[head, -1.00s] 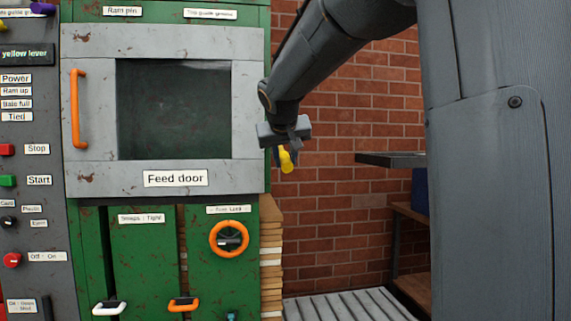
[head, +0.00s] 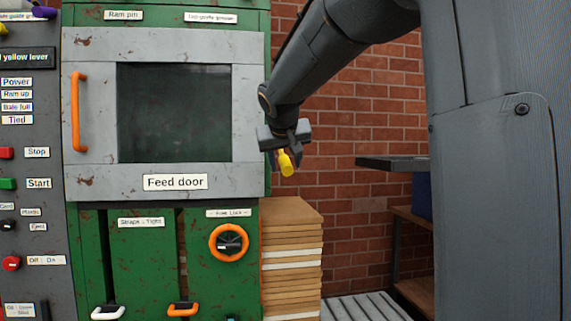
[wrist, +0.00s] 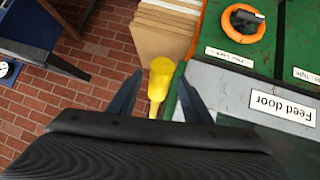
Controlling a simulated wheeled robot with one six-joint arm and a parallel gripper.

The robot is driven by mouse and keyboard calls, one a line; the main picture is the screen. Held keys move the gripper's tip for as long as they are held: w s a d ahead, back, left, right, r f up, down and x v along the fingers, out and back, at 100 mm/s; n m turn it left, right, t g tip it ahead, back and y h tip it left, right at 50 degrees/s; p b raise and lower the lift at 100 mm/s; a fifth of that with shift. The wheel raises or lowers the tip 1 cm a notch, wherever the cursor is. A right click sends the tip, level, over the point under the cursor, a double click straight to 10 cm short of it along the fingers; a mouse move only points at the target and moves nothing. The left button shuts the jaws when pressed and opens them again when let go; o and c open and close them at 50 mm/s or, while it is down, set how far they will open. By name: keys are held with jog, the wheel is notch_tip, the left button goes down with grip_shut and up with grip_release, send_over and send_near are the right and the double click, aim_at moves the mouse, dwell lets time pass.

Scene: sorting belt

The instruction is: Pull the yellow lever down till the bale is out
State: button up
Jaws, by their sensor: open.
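The yellow lever (head: 286,164) sticks out at the right side of the green baler, just right of the feed door's edge. In the wrist view the yellow lever (wrist: 160,80) lies between the two fingers of my gripper (wrist: 158,92), with gaps on both sides. My gripper (head: 281,146) is open around the lever and points down. The bale (head: 291,253), a stack of brown and white cardboard sheets, juts out from the baler's right side below the lever. Its left part is hidden inside the machine. The bale (wrist: 163,30) also shows beyond the lever in the wrist view.
Slatted rollers (head: 362,307) lie to the right of the bale. A dark shelf (head: 390,163) with a blue bin (head: 421,193) stands farther right by the brick wall. The feed door (head: 175,182) is shut. A round orange-rimmed knob (head: 229,243) is left of the bale.

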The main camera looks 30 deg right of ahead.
jog(key=v, duration=0.7)
jog(key=shift+s+a, duration=0.1)
jog(key=shift+a, duration=0.05)
jog(key=s+a+f+n+g+y, duration=0.2)
jog(key=s+a+f, duration=0.2)
jog(key=a+f, duration=0.6)
jog(key=s+a+f+n+g+y, duration=0.2)
jog(key=s+a+f+g, duration=0.3)
jog(key=s+f, duration=0.9)
jog(key=s+a+f+n+g+y, duration=0.25)
jog(key=s+a+f, duration=0.45)
jog(key=s+f, duration=0.65)
jog(key=d+r+m+h+p, duration=0.1)
jog(key=d+r+m+p, duration=0.2)
jog(key=d+r+p, duration=0.5)
jog(key=p, duration=0.7)
jog(key=shift+p, duration=0.35)
jog(key=shift+r+h, duration=0.1)
jog(key=shift+h, duration=0.15)
jog(key=shift+c, duration=0.6)
